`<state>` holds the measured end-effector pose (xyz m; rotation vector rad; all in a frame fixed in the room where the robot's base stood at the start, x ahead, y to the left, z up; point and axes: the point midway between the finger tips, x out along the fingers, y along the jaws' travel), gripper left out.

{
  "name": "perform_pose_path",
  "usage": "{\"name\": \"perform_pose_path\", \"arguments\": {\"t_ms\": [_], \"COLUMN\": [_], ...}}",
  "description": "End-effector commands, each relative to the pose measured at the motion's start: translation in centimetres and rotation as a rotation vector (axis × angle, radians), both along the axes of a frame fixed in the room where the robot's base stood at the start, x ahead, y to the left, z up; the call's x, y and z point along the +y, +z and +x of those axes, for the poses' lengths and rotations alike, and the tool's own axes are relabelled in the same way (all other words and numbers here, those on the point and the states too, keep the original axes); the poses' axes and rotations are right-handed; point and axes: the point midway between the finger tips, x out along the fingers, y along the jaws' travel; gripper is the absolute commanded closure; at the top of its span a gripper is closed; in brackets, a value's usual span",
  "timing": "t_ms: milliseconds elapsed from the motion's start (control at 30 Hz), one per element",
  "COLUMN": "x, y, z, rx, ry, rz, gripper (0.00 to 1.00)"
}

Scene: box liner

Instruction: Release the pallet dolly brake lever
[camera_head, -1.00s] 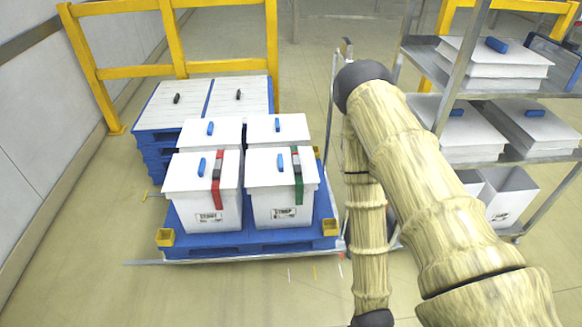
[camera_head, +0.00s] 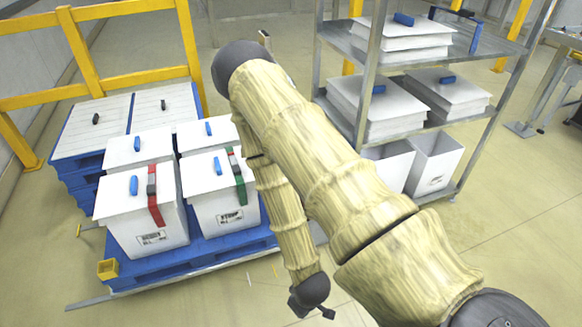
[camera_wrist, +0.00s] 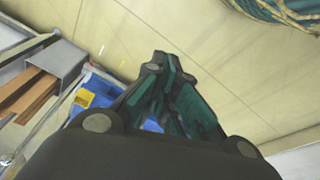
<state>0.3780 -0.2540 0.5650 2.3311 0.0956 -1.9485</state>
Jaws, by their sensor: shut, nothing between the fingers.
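The pallet dolly's metal frame (camera_head: 190,284) runs along the front under a blue pallet (camera_head: 180,262) carrying white lidded boxes. I cannot pick out the brake lever for certain. A thin upright with a tan top (camera_head: 265,40) shows behind my arm, partly hidden. My gripper (camera_head: 312,310) hangs low, right of the dolly's front corner, apart from it. In the wrist view my gripper (camera_wrist: 165,65) has its dark and teal fingers together and empty. Beside it there are a grey metal channel (camera_wrist: 57,60) and brown bars (camera_wrist: 28,93), near a yellow pallet corner (camera_wrist: 84,98).
A grey shelf rack (camera_head: 475,125) with stacked white lids and open white bins stands at right. Yellow railings (camera_head: 85,50) and another blue pallet stack (camera_head: 75,180) stand at back left. The floor at front right (camera_head: 500,240) is clear. My arm hides the dolly's right side.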

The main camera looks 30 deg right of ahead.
Motion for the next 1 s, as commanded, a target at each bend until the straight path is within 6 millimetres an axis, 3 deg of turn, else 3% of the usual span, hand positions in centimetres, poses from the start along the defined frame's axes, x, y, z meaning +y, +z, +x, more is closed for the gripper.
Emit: {"name": "perform_pose_path", "arguments": {"t_ms": [33, 100, 433, 700, 1000], "x": [-0.9, -2.0, -7.6, -12.0, -16.8], "y": [-1.7, -2.2, -1.9, 0.9, 5.8], "z": [2.3, 5.2, 17.6, 25.8, 32.0], "rx": [-0.055, -0.128, -0.453, -0.686, -0.896], "ry": [0.037, 0.103, 0.390, 0.598, 0.788], "rz": [-0.017, -0.045, -0.240, -0.473, -0.802], "gripper": [1.00, 1.00, 1.00, 1.00, 1.00]}}
